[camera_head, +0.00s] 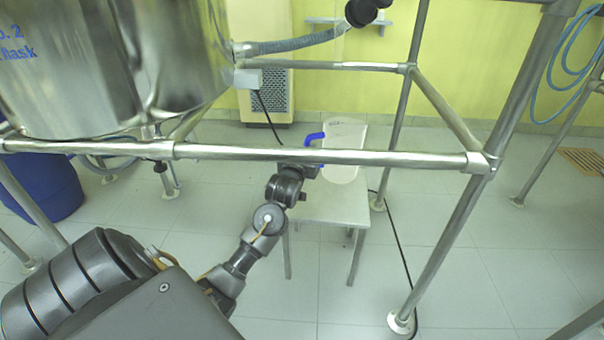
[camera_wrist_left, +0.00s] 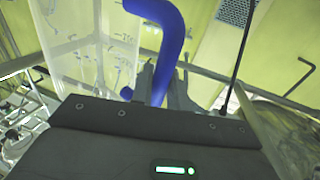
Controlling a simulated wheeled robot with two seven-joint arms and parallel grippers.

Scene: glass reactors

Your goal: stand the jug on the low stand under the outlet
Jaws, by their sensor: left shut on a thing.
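The jug (camera_head: 343,136) is a translucent white vessel with a blue handle (camera_head: 314,137). In the head view it is upright at the low stand (camera_head: 335,207), a small grey metal table; a frame bar crosses in front of it. I cannot tell whether its base touches the stand top. My left gripper (camera_head: 308,165) is at the handle, partly behind the bar. In the left wrist view, its fingers (camera_wrist_left: 160,85) are shut on the blue handle (camera_wrist_left: 172,35), with the jug's clear wall (camera_wrist_left: 85,45) to the left. My right gripper is not in view.
A metal frame bar (camera_head: 240,153) runs across in front of the stand, joined to a slanting post (camera_head: 450,230) on the right. A large steel vessel (camera_head: 110,60) hangs at upper left. A blue drum (camera_head: 40,185) stands at far left. A black cable (camera_head: 392,240) lies right of the stand.

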